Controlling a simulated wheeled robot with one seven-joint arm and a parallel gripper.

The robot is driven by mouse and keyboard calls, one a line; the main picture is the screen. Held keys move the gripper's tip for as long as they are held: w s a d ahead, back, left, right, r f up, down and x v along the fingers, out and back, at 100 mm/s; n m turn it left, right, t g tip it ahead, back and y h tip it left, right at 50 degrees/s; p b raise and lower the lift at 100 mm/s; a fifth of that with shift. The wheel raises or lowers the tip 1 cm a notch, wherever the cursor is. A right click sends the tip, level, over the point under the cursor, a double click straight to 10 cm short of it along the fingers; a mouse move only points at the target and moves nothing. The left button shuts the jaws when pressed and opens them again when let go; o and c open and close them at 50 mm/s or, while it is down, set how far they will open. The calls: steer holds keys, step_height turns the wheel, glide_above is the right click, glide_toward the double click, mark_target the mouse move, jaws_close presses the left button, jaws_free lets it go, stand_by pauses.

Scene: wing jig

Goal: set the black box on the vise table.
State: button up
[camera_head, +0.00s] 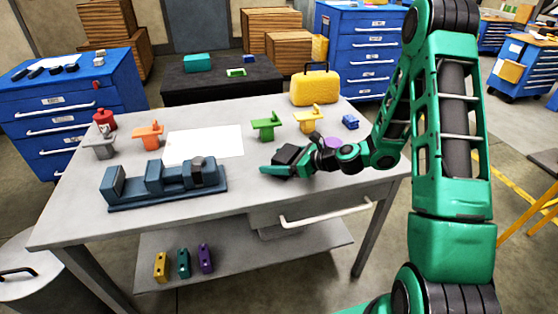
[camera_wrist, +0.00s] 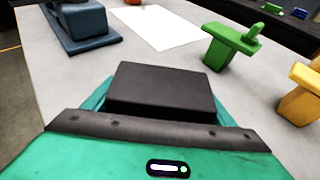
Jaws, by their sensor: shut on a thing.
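The black box (camera_head: 287,155) is at my gripper (camera_head: 283,168), above or on the right part of the vise table (camera_head: 255,198). My gripper is shut on the box. In the wrist view the black box (camera_wrist: 162,86) fills the space between the green fingers, and its top face looks roughly level. I cannot tell whether its underside touches the tabletop. The blue-grey vise (camera_head: 165,185) stands on the table to the left of my gripper, and it also shows at the upper left of the wrist view (camera_wrist: 80,22).
A green part (camera_head: 266,126), a yellow part (camera_head: 307,120) and a small blue part (camera_head: 350,121) stand behind my gripper. A white sheet (camera_head: 204,145) lies mid-table. Orange (camera_head: 148,135) and grey (camera_head: 100,147) parts stand at the left. A yellow case (camera_head: 315,90) is at the back edge.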

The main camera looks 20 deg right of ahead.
steer(key=shift+f, duration=0.1)
steer(key=o, duration=1.2)
steer(key=v, duration=1.2)
steer(key=s+n+g, duration=0.1)
steer(key=n, duration=0.1)
steer(key=s+n, duration=0.1)
steer(key=s, duration=0.1)
steer(key=s+n+g+h, duration=0.1)
steer(key=n, duration=0.1)
steer(key=shift+s+a+f+n+g, duration=0.15)
steer(key=shift+a+f+n+g, duration=0.1)
steer(key=shift+n+g, duration=0.05)
steer(key=s+d+r+n+g+h, duration=0.2)
steer(key=s+d+r+n, duration=0.1)
steer(key=s, duration=0.6)
steer(key=s+d+r+n+g+h, duration=0.2)
steer(key=s+d+n, duration=0.4)
steer(key=s, duration=0.4)
steer(key=s+d+r+n+g+h, duration=0.2)
steer(key=s+d+r+n+h, duration=0.2)
steer(key=s, duration=0.5)
steer(key=shift+s+d+r+n+g, duration=0.15)
steer(key=shift+d+r+n+g, duration=0.05)
steer(key=shift+d+r+n, duration=0.25)
steer(key=shift+s+d+r+n+g, duration=0.2)
steer(key=shift+r+n, duration=0.1)
steer(key=shift+n, duration=0.25)
